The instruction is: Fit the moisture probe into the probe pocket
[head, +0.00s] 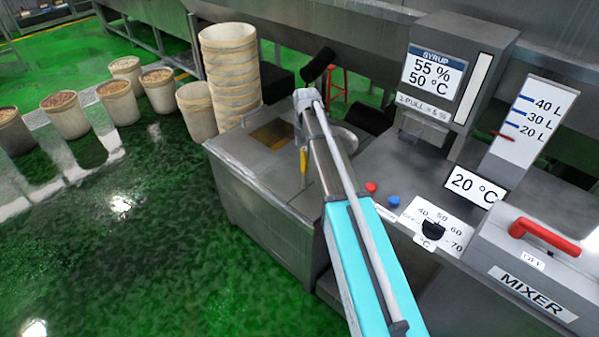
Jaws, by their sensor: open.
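My arm reaches from the bottom middle to the grey steel housing, and my gripper (304,103) is at its far end. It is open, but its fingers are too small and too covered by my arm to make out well. A slim yellow upright thing (303,166) shows just below the arm's end, against the housing. I cannot tell whether it is the moisture probe, or whether it touches my gripper. I cannot make out the probe pocket; my arm hides part of the housing.
The steel housing (262,190) has a square opening on top. A syrup dispenser (474,66), level gauge (531,117), temperature dial (433,230) and red-handled mixer box (530,265) stand right. Stacked tubs (229,70) and several filled buckets stand left. The green floor at lower left is clear.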

